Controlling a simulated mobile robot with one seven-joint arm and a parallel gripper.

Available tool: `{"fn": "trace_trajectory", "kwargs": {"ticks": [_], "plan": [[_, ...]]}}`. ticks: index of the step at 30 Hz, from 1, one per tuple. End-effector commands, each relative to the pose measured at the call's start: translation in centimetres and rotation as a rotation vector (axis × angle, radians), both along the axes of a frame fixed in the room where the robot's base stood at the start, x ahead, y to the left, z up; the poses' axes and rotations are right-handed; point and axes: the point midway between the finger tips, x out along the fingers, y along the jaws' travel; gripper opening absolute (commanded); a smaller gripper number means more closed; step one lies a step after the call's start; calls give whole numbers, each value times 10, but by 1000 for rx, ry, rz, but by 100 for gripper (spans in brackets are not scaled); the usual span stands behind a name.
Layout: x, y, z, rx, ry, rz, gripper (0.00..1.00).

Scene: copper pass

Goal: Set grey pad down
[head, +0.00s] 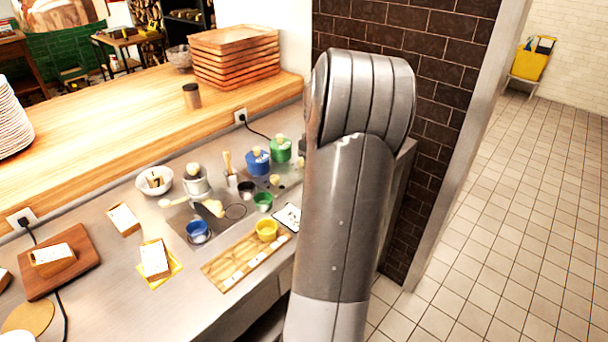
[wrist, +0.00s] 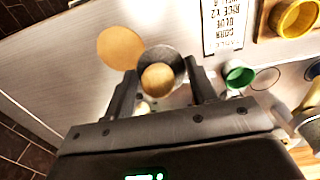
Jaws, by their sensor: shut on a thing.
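In the wrist view, my gripper (wrist: 162,76) is shut on the grey pad (wrist: 167,57), a round dark grey piece with a tan ball-shaped knob. The pad is between the two fingers over the grey counter. I cannot tell whether it touches the surface. A flat tan disc (wrist: 120,47) lies just beside it, partly overlapped by the pad's edge in this view. In the head view, my arm hides the gripper and the grey pad. A blue pad (head: 257,164) and a green pad (head: 281,151) with similar tan knobs stand at the counter's back.
A printed card (wrist: 223,25), a yellow cup (wrist: 295,17) and a green cup (wrist: 238,75) are near the gripper. In the head view, a wooden board (head: 220,273), blue cup (head: 198,231) and white bowl (head: 154,181) crowd the counter. A brick wall (head: 440,100) stands right.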

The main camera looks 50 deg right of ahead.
Motion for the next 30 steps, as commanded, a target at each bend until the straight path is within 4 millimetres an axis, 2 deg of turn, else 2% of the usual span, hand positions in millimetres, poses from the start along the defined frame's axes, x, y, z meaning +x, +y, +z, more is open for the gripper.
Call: {"fn": "trace_trajectory", "kwargs": {"ticks": [1,6,12,16,24,30], "plan": [[-13,-4,9,-3,0,-5,26],[-44,-12,28,-1,0,-2,26],[-63,-17,40,-4,8,23,26],[-66,-16,44,-33,58,174,26],[-60,-15,55,-108,234,630,26],[-48,-14,54,-125,290,768,26]]}}
